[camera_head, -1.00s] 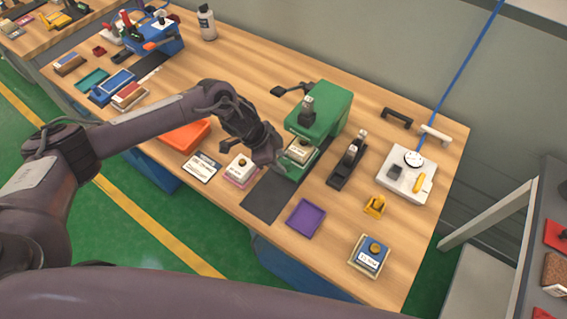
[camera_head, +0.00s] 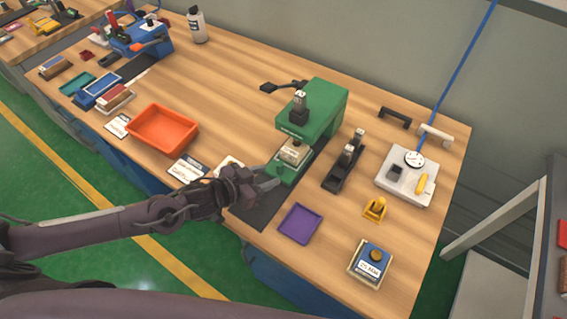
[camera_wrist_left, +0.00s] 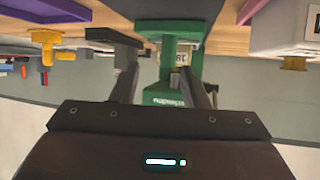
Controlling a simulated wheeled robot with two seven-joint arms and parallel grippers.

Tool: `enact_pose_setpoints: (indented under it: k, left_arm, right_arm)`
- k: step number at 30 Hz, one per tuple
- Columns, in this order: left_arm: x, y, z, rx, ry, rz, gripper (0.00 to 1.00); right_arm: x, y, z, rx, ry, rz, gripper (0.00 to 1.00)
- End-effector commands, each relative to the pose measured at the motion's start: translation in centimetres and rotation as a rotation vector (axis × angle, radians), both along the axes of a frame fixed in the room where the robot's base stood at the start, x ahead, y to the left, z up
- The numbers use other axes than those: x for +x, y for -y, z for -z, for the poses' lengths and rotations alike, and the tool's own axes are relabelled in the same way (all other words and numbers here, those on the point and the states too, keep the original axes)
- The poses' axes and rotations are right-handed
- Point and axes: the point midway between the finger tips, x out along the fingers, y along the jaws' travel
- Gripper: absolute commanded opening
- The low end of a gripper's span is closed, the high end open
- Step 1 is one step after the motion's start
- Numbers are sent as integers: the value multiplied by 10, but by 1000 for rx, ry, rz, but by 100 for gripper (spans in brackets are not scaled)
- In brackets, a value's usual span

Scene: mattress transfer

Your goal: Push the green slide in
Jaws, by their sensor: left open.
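The green press (camera_head: 322,108) stands on the wooden bench with a black handle at its left. Its green slide (camera_head: 285,171) juts out at the front, low down, with a beige block (camera_head: 293,152) on it. My left gripper (camera_head: 268,184) is open at the slide's front left, over the black mat, close to the slide's near end. I cannot tell whether it touches. In the left wrist view the picture is upside down, and the green press (camera_wrist_left: 175,97) shows between and beyond the two fingers. My right gripper is not in view.
A black mat (camera_head: 254,208) lies under the gripper. A purple tray (camera_head: 299,223) lies to the right, an orange bin (camera_head: 162,130) to the left. A black stand (camera_head: 343,165) and a white gauge box (camera_head: 404,180) stand right of the press.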

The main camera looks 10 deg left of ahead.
Motion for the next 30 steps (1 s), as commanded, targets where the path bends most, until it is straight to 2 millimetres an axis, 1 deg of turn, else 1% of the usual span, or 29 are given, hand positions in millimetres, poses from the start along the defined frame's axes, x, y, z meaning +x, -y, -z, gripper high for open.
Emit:
enact_pose_setpoints:
  k: [1,4,6,11,15,19,24,30]
  left_arm:
    - [-5,-5,2,-17,9,-27,41]
    - [-6,-10,-4,-42,29,-63,41]
    - [-3,-10,-5,-49,35,-73,41]
    - [14,1,0,-51,39,-74,41]
    - [32,13,9,-50,38,-73,41]
    - [45,22,17,-50,37,-72,41]
    - [54,27,22,-49,37,-71,41]
    - [54,28,23,-48,36,-71,41]
  right_arm:
    - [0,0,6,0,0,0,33]
    - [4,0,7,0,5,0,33]
    - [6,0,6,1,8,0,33]
    - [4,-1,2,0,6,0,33]
    - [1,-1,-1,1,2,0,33]
    - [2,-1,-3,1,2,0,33]
    - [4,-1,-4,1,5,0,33]
    - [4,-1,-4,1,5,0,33]
